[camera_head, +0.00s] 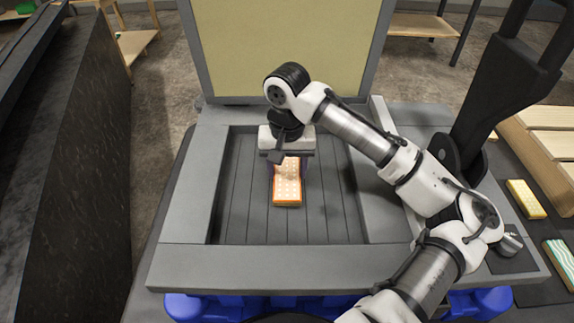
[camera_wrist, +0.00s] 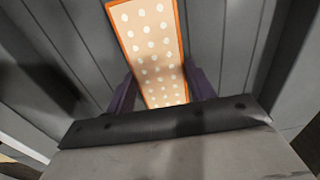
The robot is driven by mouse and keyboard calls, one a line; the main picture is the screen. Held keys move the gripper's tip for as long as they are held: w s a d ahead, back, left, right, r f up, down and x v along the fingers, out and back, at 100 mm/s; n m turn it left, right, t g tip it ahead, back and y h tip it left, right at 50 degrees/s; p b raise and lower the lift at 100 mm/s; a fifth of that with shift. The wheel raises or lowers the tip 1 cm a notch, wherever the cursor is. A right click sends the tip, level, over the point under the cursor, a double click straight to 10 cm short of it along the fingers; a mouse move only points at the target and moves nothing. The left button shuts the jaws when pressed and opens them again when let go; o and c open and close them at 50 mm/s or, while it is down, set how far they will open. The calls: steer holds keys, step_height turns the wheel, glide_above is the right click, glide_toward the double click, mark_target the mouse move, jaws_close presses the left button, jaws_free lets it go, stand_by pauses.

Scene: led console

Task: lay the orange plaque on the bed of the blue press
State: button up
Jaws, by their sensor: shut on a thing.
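The orange plaque (camera_head: 287,192) has an orange rim and a pale face with rows of white dots. It also shows in the wrist view (camera_wrist: 149,38), between the two dark fingers. My gripper (camera_head: 287,168) is shut on its near end in the wrist view (camera_wrist: 162,90). The plaque is over the dark slatted bed (camera_head: 245,215) of the press, near its middle. I cannot tell whether it touches the bed. The press has a grey frame (camera_head: 270,265) and blue parts below (camera_head: 225,305).
A cream panel with a grey border (camera_head: 285,45) stands upright behind the bed. A yellow plaque (camera_head: 525,198), a green-and-white striped plaque (camera_head: 560,260) and wooden slats (camera_head: 550,140) are at right. A dark block (camera_head: 85,170) stands at left. Bed left and right of the plaque is clear.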

mark_target(287, 171)
steer(key=shift+f, duration=0.15)
steer(key=o, duration=1)
steer(key=shift+o, duration=0.2)
step_height(287, 171, up, 12)
steer(key=b, duration=0.1)
steer(key=shift+r+b, duration=0.2)
steer(key=shift+b, duration=0.1)
